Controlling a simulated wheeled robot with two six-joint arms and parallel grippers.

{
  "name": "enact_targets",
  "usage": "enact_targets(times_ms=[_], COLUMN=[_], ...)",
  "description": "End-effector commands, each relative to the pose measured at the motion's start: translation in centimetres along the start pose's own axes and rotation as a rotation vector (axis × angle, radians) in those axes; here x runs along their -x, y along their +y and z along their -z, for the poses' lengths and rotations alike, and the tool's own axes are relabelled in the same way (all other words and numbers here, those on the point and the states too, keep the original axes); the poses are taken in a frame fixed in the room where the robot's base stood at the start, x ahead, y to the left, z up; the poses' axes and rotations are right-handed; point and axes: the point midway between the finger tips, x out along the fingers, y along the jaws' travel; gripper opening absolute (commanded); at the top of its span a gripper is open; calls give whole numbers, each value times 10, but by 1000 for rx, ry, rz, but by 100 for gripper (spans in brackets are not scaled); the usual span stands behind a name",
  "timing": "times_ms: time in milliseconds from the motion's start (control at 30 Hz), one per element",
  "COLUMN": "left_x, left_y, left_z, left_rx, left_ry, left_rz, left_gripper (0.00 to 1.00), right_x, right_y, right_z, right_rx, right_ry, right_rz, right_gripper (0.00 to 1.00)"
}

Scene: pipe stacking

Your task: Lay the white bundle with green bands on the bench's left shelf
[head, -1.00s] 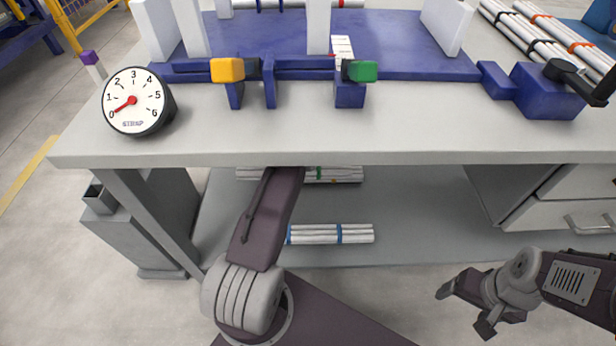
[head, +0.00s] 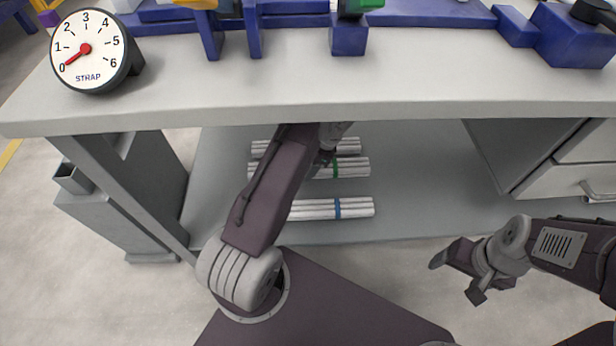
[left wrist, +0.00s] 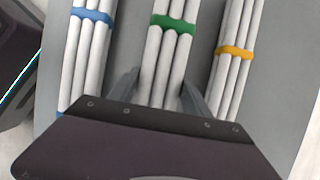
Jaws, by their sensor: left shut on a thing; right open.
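The white bundle with green bands (head: 350,169) lies level over the bench's lower shelf (head: 420,160), between two other white bundles. It also shows in the left wrist view (left wrist: 172,45), with its near end between the fingers of my left gripper (left wrist: 160,88). My left gripper is shut on this bundle; in the head view my left arm and the bench top hide much of it. I cannot tell whether the bundle touches the shelf. My right gripper (head: 457,282) is open and empty, in front of the bench at the lower right.
A blue-banded bundle (head: 355,208) lies nearer the shelf's front edge. A yellow-banded bundle (left wrist: 238,52) lies on the other side. The bench top (head: 430,95) overhangs the shelf. A drawer unit (head: 560,165) stands right; the shelf between is bare. A strap gauge (head: 88,50) stands above.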

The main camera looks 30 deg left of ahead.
Motion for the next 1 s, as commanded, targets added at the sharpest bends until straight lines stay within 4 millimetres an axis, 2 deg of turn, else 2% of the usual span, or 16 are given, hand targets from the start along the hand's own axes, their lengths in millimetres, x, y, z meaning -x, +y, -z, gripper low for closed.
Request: enact_targets(times_ms=[67, 300, 600, 633, 700, 1000], left_x=[-1, -40, -37, -38, -38, -37], left_y=[0, 0, 0, 0, 0, 0], left_z=[1, 16, 15, 15, 15, 15], left_rx=[1, 1, 0, 0, 0, 0], left_ry=[0, 0, 0, 0, 0, 0], left_rz=[1, 1, 0, 0, 0, 0], left_gripper=[0, 0, 0, 59, 78, 78], right_x=[-2, -39, -33, -33, -33, -33], right_y=[0, 1, 1, 1, 1, 1], right_z=[0, -4, -3, -3, -3, -3], right_rx=[0, 0, 0, 0, 0, 0], right_ry=[0, 0, 0, 0, 0, 0], right_rz=[0, 0, 0, 0, 0, 0], right_gripper=[78, 78, 78, 78, 78, 78])
